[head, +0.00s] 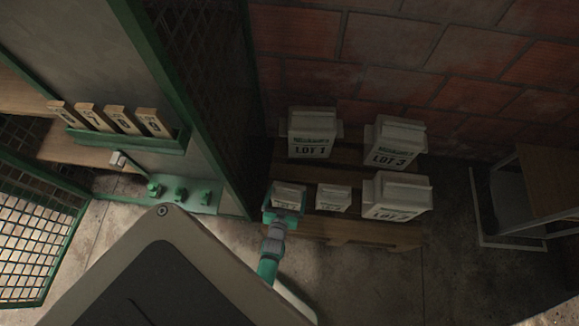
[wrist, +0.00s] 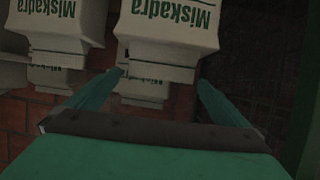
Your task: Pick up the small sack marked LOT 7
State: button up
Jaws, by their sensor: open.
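Two small white sacks stand at the front of a wooden pallet (head: 345,231). The left small sack (head: 289,195) is at my gripper (head: 284,205); the right small sack (head: 333,198) stands beside it. Their lot marks are too small to read, so I cannot tell which is LOT 7. In the wrist view my gripper (wrist: 161,80) is open, its green fingers spread. A white sack (wrist: 170,22) printed "Miskadra" lies just beyond the fingertips, roughly centred between them. I cannot tell whether the fingers touch it.
Larger sacks marked LOT 1 (head: 312,135) and LOT 3 (head: 395,143) stand behind, with another large sack (head: 400,197) at front right. A green mesh panel (head: 205,90) rises close on the left and a brick wall (head: 400,50) behind. A small table (head: 545,180) stands right.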

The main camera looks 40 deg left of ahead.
aim_at(288, 189)
jog(key=shift+x, duration=1.15)
jog(key=shift+w+a+f, duration=0.3)
jog(key=shift+w+a, duration=0.05)
jog(key=shift+w, duration=0.1)
jog(key=shift+w, duration=0.1)
jog(key=c, duration=1.9)
jog(key=shift+r, duration=0.1)
jog(key=shift+c, duration=0.4)
jog(key=shift+r, duration=0.1)
